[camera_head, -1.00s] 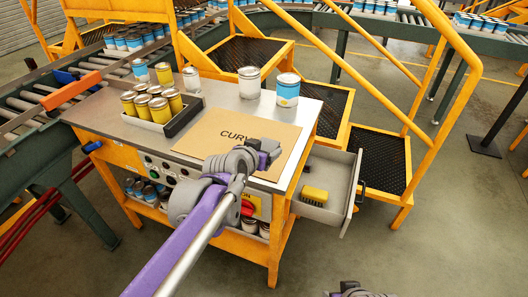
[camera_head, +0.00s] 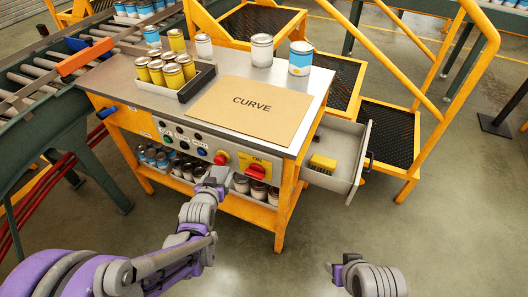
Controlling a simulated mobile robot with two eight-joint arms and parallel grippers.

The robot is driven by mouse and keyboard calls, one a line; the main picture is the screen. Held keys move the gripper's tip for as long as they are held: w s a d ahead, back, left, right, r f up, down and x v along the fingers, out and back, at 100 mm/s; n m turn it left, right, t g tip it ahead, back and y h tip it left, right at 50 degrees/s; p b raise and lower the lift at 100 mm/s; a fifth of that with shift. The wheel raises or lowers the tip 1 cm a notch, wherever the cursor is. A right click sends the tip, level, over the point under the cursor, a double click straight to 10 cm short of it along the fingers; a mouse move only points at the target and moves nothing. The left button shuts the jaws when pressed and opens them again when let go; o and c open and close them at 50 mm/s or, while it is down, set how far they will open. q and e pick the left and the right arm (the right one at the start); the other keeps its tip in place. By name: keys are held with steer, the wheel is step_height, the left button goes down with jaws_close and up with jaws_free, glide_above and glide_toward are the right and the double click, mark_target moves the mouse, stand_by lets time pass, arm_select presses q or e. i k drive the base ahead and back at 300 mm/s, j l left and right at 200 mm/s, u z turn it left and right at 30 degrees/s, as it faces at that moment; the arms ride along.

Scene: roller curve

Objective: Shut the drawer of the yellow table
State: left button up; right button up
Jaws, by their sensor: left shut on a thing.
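The yellow table (camera_head: 283,215) has a grey metal top and an orange-yellow frame. Its grey drawer (camera_head: 345,182) sticks out open from the right side, with a dark handle (camera_head: 369,160) on its outer front. A yellow brush-like block (camera_head: 322,163) lies in the drawer. My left gripper (camera_head: 216,176) is in front of the table's control panel, below a red button, well left of the drawer. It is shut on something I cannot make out. My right gripper (camera_head: 338,272) is low at the bottom, in front of the drawer and apart from it; its jaws are unclear.
A cardboard sheet marked CURVE (camera_head: 250,112), a tray of yellow cans (camera_head: 182,92) and white and blue cans (camera_head: 300,60) are on the tabletop. Yellow steps with railings (camera_head: 388,140) stand behind the drawer. The floor (camera_head: 440,235) at the front right is clear.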

mark_target(334, 145)
steer(key=k, duration=0.55)
steer(key=l+z, duration=0.15)
steer(key=z, duration=1)
steer(key=i+l, duration=0.15)
steer(key=i, duration=0.2)
steer(key=i+l, duration=0.15)
steer(key=i, duration=0.2)
steer(key=i+l, duration=0.15)
steer(key=i, duration=0.2)
steer(key=i+l, duration=0.15)
steer(key=i, duration=0.5)
steer(key=i+l, duration=0.1)
steer(key=i, duration=0.55)
steer(key=u, duration=0.4)
steer(key=i+u, duration=0.1)
steer(key=u, duration=0.35)
steer(key=l+u, duration=0.1)
steer(key=u, duration=0.3)
steer(key=i+l+u, duration=0.1)
steer(key=u, duration=0.3)
